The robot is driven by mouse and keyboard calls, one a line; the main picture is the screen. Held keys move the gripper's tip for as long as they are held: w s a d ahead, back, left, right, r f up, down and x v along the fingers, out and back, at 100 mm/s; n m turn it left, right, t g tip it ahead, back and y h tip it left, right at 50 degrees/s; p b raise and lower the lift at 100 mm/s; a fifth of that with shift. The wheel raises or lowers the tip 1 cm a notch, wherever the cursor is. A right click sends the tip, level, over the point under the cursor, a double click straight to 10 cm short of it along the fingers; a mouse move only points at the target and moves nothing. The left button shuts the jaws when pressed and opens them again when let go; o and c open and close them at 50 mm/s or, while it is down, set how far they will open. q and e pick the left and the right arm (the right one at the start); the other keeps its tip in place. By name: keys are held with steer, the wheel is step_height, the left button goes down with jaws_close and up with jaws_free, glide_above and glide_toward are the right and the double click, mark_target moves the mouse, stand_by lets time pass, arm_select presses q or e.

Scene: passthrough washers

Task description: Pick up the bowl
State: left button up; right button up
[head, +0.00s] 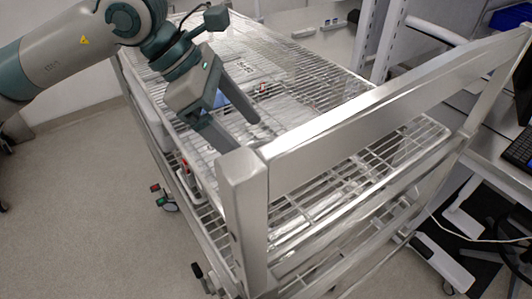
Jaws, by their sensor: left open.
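My left gripper (245,134) reaches in from the upper left and points down over the wire rack of a metal cart (345,158). Its two fingers are apart, with no object visible between the tips. No bowl can be clearly made out. A small blue patch (221,99) shows just behind the gripper, partly hidden by it; I cannot tell what it is. My right gripper is not in view.
A thick metal rail (390,92) and corner post (242,190) stand at the cart's near end. A desk with a black keyboard (518,150) is at the right. Open floor (85,200) lies to the left.

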mark_target(254, 145)
arm_select(q)
steer(key=shift+d+f, duration=0.3)
steer(key=shift+f, duration=0.2)
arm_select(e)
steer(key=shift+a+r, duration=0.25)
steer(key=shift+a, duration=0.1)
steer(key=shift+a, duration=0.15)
arm_select(q)
steer(key=shift+f, duration=0.1)
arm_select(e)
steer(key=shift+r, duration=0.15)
arm_select(q)
steer(key=p+x, duration=0.2)
steer(key=p, duration=0.1)
steer(key=shift+s+d+f, duration=0.1)
steer(key=shift+s+d, duration=0.05)
steer(key=shift+d, duration=0.05)
steer(key=shift+p+x, duration=0.5)
steer(key=shift+x, duration=0.45)
steer(key=shift+d+f, duration=0.15)
steer(key=shift+f, duration=0.3)
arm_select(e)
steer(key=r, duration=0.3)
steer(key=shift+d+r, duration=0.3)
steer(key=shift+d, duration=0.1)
